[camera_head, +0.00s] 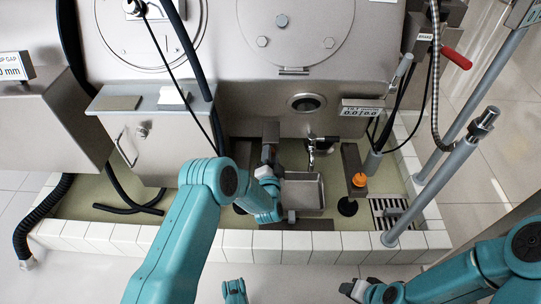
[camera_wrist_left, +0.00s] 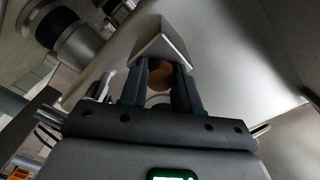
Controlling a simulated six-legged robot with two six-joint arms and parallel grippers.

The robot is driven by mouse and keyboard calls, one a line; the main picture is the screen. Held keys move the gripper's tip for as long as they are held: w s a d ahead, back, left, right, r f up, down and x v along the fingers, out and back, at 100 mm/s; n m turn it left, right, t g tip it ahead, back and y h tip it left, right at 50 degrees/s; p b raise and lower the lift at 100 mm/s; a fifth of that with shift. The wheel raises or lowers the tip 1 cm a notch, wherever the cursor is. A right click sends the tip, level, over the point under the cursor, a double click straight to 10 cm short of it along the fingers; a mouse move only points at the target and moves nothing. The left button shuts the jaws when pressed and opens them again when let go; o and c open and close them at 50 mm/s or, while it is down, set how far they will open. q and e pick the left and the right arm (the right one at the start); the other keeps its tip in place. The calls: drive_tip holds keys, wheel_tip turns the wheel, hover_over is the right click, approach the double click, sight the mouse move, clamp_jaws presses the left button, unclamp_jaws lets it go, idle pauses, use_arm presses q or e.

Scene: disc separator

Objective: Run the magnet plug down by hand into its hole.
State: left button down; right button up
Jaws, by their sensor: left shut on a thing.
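My left gripper (camera_head: 269,150) is low in front of the machine's steel face, left of the small tap. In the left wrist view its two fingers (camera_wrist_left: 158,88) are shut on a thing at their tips. A pale grey, angular block (camera_wrist_left: 160,42) shows there, with a brownish round shape (camera_wrist_left: 152,76) behind it between the fingers. I take the held thing to be the magnet plug, but its lower end and its hole are hidden. My right gripper (camera_head: 354,289) is low at the bottom edge, away from the machine; its jaws are too small to read.
A steel tray (camera_head: 303,193) stands in the tiled basin, below the tap (camera_head: 312,150). A dark round port (camera_head: 306,103) is in the machine face. Grey rails (camera_head: 440,175) and a drain grate (camera_head: 391,209) lie at right.

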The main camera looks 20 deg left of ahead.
use_arm(q)
drive_tip(key=shift+s+d+f+m, duration=0.1)
drive_tip(key=shift+f+m, duration=0.05)
drive_tip(key=shift+m, duration=0.75)
drive_tip(key=c, duration=0.9)
unclamp_jaws()
drive_tip(key=shift+c, duration=0.2)
drive_tip(key=shift+o, duration=1)
